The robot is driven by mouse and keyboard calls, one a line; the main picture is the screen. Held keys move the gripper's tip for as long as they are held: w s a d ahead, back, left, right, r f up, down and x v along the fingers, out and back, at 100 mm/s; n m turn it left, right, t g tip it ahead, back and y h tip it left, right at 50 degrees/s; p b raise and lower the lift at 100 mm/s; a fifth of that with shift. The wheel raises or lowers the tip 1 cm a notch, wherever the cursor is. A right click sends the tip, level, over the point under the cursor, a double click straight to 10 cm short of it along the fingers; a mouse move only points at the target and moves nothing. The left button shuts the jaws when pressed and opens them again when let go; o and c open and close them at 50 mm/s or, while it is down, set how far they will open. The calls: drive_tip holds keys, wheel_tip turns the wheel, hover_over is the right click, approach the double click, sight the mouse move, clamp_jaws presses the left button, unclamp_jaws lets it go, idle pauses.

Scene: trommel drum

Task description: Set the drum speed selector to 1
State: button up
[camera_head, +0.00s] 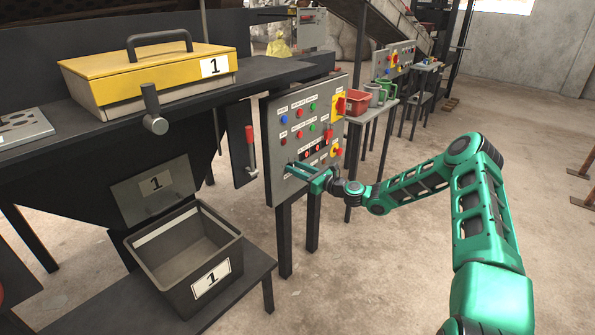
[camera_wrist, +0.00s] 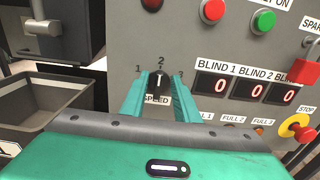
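The drum speed selector (camera_wrist: 160,82) is a dark knob with a white pointer line, on the grey control panel (camera_wrist: 120,40). Marks 1, 2 and 3 stand around it, and its pointer is up at 2. The label SPEED is partly visible below it. My gripper (camera_wrist: 160,88) is at the knob, with one green finger on each side and the tips close to its sides. I cannot tell whether the fingers press on it. In the head view my gripper (camera_head: 303,170) is at the lower left of the panel (camera_head: 290,185) and hides the selector.
Red and green buttons, BLIND displays (camera_wrist: 246,90) and a red stop button (camera_wrist: 300,128) on yellow lie right of the knob. A red-handled lever (camera_head: 250,148) and a grey bin (camera_head: 187,262) are to the left.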

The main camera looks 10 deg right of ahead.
clamp_jaws()
drive_tip(key=shift+d, duration=0.1)
drive_tip(key=n, duration=1.1)
drive_tip(key=shift+s+a+f+n, duration=0.25)
drive_tip(key=shift+a+n, duration=0.05)
drive_tip(key=shift+n, duration=0.3)
drive_tip(key=shift+f, duration=0.1)
